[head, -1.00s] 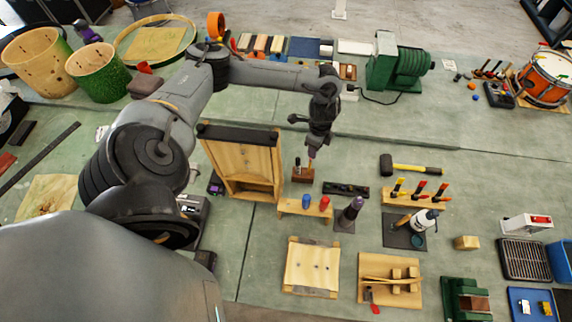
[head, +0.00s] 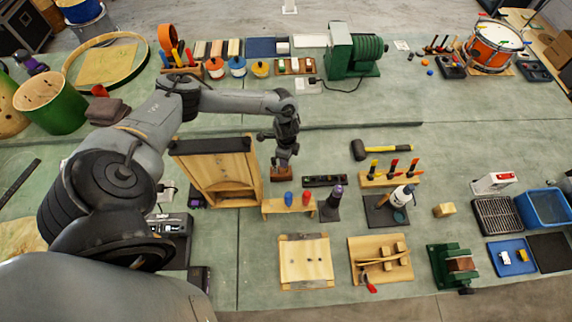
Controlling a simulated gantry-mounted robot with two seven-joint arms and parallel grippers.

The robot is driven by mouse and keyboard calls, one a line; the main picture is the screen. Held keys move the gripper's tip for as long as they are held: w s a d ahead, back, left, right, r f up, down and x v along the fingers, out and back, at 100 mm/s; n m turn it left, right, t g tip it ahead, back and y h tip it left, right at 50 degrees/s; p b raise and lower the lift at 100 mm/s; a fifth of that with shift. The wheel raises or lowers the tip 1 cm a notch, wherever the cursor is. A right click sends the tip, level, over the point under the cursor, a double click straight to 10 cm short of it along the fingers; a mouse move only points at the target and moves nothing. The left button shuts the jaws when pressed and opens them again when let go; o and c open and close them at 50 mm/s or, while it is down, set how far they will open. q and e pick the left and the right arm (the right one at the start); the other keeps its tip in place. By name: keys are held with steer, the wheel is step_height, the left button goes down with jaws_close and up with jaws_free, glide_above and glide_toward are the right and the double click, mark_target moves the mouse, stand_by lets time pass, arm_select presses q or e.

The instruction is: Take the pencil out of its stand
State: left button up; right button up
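A small brown wooden block (head: 281,174), which looks like the pencil stand, sits on the bench just right of an upright wooden case. My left gripper (head: 284,161) points down directly over this block, with its fingertips close to the block's top. The pencil cannot be made out; the gripper covers most of what stands in the block. The fingers are too small and dark to tell whether they are open or shut on something. My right gripper is not in view.
The wooden case (head: 232,178) stands close left of the gripper. A dark strip rack (head: 325,181) lies just right of the stand. A low wooden shelf with blue and red pieces (head: 289,210) is in front. Bench behind the gripper is clear.

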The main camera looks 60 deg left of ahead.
arm_select(q)
steer(key=shift+f, duration=0.95)
jaws_close()
steer(key=shift+r, duration=0.1)
